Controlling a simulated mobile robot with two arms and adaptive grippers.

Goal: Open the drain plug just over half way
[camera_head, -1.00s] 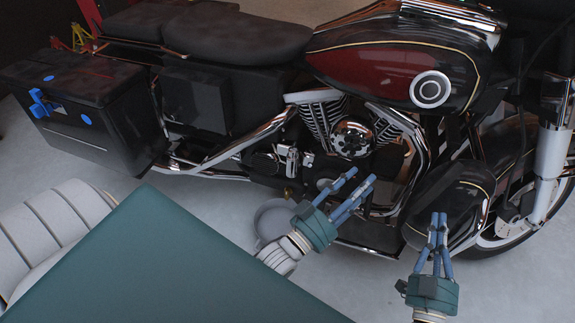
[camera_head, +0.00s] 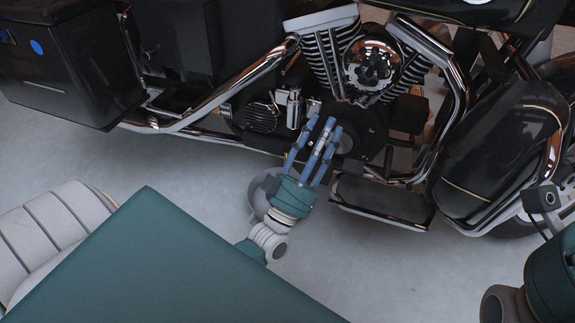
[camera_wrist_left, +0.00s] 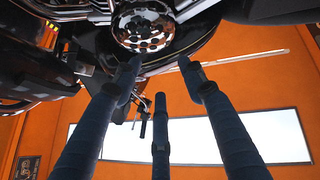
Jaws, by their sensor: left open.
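The motorcycle's engine (camera_head: 372,62) stands above and beyond my left gripper (camera_head: 322,126). That gripper is open, its blue fingers pointing up at the lower engine case, just below the chrome round cover. I cannot make out the drain plug; the gripper may hide it. In the left wrist view the three fingers (camera_wrist_left: 160,95) are spread with nothing between them, and a chrome perforated cover (camera_wrist_left: 143,27) is above the tips. A grey round pan (camera_head: 256,196) is on the floor, partly hidden behind the gripper. My right gripper's fingers are out of view.
A dark footboard (camera_head: 381,199) juts out right of the left gripper. Chrome exhaust pipes (camera_head: 225,92) run to the left, towards a black side case (camera_head: 75,65).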

